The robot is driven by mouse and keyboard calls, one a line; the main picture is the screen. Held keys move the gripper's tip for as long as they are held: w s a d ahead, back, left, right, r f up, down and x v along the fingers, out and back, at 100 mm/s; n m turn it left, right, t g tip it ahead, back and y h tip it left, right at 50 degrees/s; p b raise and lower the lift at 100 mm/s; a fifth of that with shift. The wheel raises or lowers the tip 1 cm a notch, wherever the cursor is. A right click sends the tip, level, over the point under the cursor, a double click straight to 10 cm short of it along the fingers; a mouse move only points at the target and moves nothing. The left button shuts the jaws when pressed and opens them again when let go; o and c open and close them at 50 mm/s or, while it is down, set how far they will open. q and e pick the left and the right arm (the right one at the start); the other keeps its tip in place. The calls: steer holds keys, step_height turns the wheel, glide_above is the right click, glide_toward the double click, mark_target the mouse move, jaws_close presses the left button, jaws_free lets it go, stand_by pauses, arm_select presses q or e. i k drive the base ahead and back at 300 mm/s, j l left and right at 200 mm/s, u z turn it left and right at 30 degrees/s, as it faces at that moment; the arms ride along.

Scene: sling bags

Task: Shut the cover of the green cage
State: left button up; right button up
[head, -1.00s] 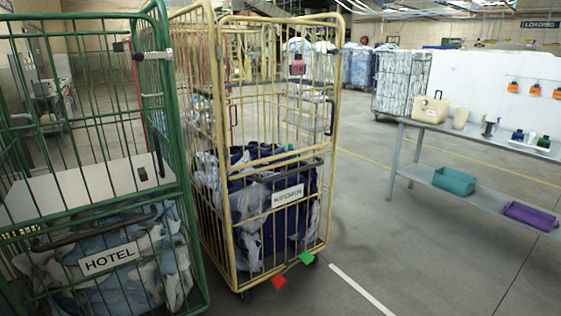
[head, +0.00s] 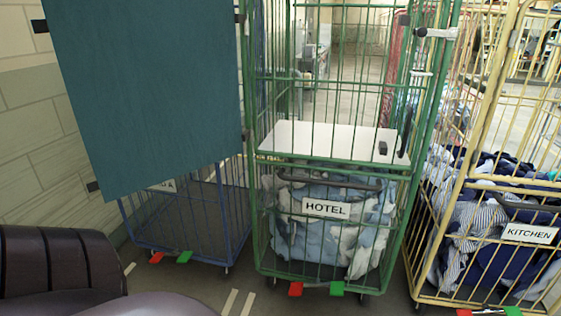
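The green cage (head: 392,226) stands upright in the middle of the head view, with a HOTEL sign (head: 326,208) on its front. Light blue and white laundry (head: 345,240) fills its lower part. A white panel (head: 320,138) lies roughly level inside, above the laundry, with a small dark piece (head: 383,148) near its right end. I cannot tell whether this panel is the cover. A dark handle bar (head: 300,180) crosses the front below the panel. A grey latch-like part (head: 436,33) sits at the upper right post. Neither gripper is in view.
A blue cage (head: 190,225) stands left of the green one, with a large teal panel (head: 145,95) before it. A yellow cage (head: 445,215) with a KITCHEN sign (head: 530,233) stands close on the right. Red (head: 295,289) and green (head: 337,289) tabs stick out at the green cage's base.

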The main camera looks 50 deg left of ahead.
mark_target(152, 86)
steer(key=u, duration=1.35)
